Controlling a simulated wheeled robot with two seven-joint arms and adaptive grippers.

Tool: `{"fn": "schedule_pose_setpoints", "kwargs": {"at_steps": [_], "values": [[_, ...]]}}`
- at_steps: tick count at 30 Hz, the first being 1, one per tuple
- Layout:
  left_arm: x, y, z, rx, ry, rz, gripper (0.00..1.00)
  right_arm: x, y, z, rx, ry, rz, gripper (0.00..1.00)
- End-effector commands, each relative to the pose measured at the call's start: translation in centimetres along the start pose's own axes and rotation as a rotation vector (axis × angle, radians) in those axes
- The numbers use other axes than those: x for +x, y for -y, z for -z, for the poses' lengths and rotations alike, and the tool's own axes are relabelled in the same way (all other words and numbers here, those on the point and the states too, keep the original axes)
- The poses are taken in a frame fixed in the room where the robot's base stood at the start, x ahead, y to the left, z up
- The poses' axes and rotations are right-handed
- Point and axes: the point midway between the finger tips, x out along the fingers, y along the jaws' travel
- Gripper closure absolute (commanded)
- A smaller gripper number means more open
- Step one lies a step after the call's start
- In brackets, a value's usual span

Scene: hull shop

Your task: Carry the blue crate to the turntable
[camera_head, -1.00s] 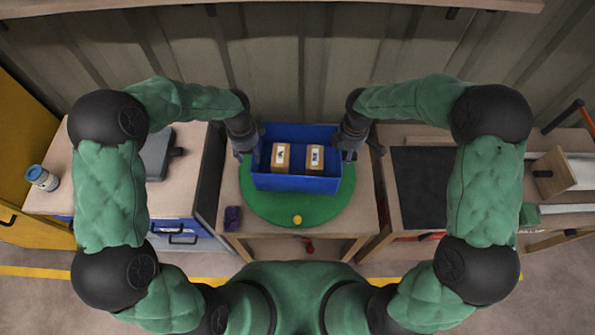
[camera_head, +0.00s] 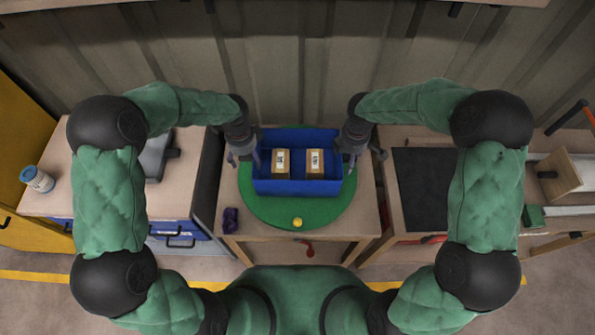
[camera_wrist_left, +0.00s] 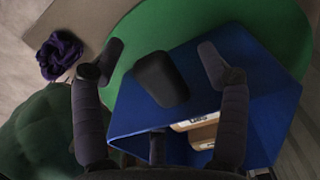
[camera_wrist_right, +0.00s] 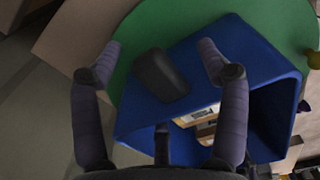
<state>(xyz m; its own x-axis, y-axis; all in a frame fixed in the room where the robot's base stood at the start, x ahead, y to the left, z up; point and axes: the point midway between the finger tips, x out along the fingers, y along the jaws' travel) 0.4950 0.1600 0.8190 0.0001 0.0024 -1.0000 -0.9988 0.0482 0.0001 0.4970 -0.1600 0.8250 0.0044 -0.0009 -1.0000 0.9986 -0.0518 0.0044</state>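The blue crate (camera_head: 297,187) sits upright on the round green turntable (camera_head: 270,212) in the head view. Two brown cartons with white labels, left (camera_head: 281,170) and right (camera_head: 315,170), stand inside it. My left gripper (camera_head: 244,160) is at the crate's left end, and my right gripper (camera_head: 352,160) is at its right end. Both have their fingers spread and hold nothing. The crate wall also shows beyond the fingers in the left wrist view (camera_wrist_left: 260,75) and the right wrist view (camera_wrist_right: 245,45). Fingers partly hide the crate's ends.
A yellow knob (camera_head: 297,222) is at the turntable's front edge. A small purple item (camera_head: 231,218) lies at the table's front left corner. A blue-and-white can (camera_head: 37,179) stands on the left bench. A black mat (camera_head: 425,185) covers part of the right bench. A corrugated wall is behind.

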Motion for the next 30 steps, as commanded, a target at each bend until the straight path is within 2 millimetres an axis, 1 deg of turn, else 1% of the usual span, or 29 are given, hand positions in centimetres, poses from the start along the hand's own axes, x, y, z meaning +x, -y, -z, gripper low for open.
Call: {"fn": "schedule_pose_setpoints", "kwargs": {"at_steps": [5, 8, 11, 18, 21, 25, 30], "values": [[-0.2, 0.0, 0.1, 0.0, -0.001, 0.001, 0.26, 0.1, 0.1, 0.1, -0.002, -0.001, 0.002, 0.25], [-1.1, 0.1, 0.1, 0.0, -0.001, 0.003, 0.26, 0.1, 0.1, 0.1, -0.003, -0.001, 0.002, 0.25], [-2.6, 0.1, 0.1, 0.001, -0.002, 0.005, 0.26, 0.1, 0.1, 0.2, -0.003, -0.001, 0.002, 0.25], [-7.4, 0.1, 0.1, 0.001, -0.001, 0.005, 0.26, 0.1, 0.1, 0.2, -0.003, -0.002, 0.003, 0.25], [-9.1, 0.1, 0.1, 0.0, -0.001, 0.004, 0.26, 0.1, 0.1, 0.2, -0.003, -0.002, 0.003, 0.25], [-10.8, 0.1, 0.1, 0.0, 0.0, 0.002, 0.26, 0.2, 0.1, 0.2, -0.003, -0.002, 0.003, 0.25], [-11.8, 0.0, 0.0, 0.0, -0.001, 0.0, 0.26, 0.1, 0.1, 0.2, -0.003, -0.002, 0.002, 0.25]]}}
